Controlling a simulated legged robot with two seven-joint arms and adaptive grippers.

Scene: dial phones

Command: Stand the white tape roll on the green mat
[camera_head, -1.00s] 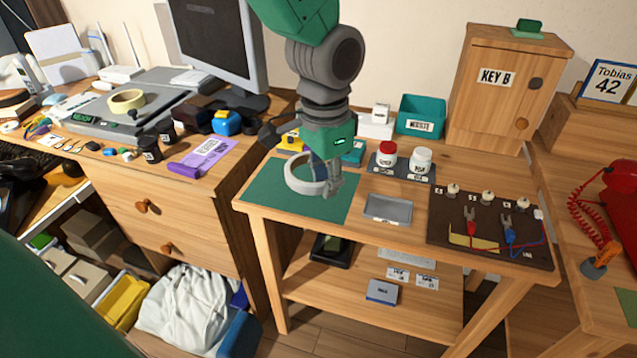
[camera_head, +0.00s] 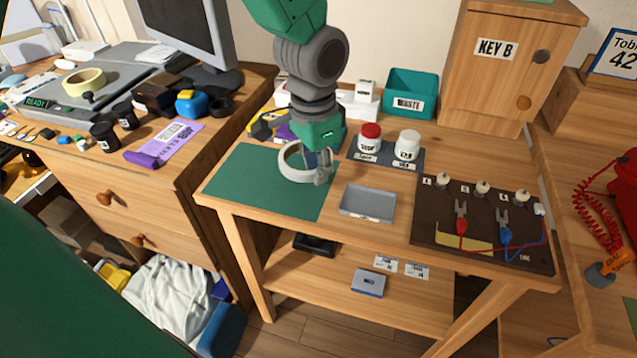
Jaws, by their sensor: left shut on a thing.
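The white tape roll (camera_head: 289,170) is a pale ring over the right part of the green mat (camera_head: 252,184). My left gripper (camera_head: 322,174) comes down from above and is shut on the right side of the ring. The roll is upright or tilted, with its opening partly facing the camera; I cannot tell whether its lower edge touches the mat. The mat lies flat at the left end of the small wooden table. My right gripper is not in view.
A grey tray (camera_head: 368,203) lies right of the mat. Behind it stand a red-lidded jar (camera_head: 369,138) and a white-lidded jar (camera_head: 407,146). A dark board with clips and wires (camera_head: 482,225) fills the table's right end. The mat's left part is clear.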

